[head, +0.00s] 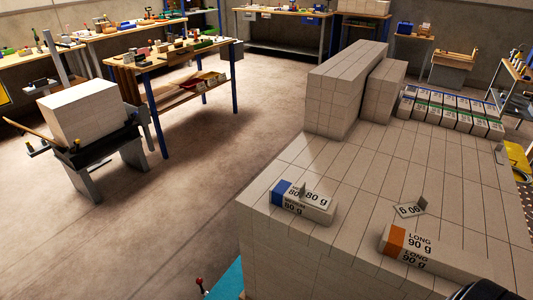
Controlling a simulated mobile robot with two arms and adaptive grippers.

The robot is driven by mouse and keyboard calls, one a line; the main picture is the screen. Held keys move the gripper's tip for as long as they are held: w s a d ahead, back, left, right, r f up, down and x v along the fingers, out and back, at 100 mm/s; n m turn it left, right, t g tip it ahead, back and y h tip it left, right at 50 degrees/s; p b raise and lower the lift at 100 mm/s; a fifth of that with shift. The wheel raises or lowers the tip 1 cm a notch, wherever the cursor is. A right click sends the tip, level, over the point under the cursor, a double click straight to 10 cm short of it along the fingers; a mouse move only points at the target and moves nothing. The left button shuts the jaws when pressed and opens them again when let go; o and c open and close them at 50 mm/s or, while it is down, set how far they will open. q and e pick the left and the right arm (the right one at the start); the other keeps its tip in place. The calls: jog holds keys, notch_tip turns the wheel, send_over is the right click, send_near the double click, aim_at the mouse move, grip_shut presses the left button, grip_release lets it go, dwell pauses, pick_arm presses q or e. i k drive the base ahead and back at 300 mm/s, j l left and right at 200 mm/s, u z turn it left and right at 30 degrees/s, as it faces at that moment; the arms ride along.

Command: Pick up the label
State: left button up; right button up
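A small white label (408,210) printed "90 g" lies on top of the large block of stacked reams, with its print upside down in the head view. A small grey upright tab (422,202) stands at its right side. A ream with an orange end (396,241), marked "LONG 90 g", lies in front of the label. A ream with a blue end (281,194), marked 80 g and 90 g, lies to its left, with another small grey tab on it. Neither gripper's fingers show. A dark rounded part, perhaps mine, cuts into the bottom right edge.
The wide ream block (350,170) fills the right side, with taller stacks (343,85) at its back. A row of reams (450,110) stands behind at the right. A stand with a white paper stack (84,112) and workbenches (165,60) are at left. Open floor (215,150) lies between.

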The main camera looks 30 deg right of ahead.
aim_at(411, 209)
jog(key=z, duration=2.1)
jog(key=k+j+u, duration=0.15)
jog(key=u, duration=0.35)
jog(key=k+j+u, duration=0.15)
jog(key=u, duration=0.3)
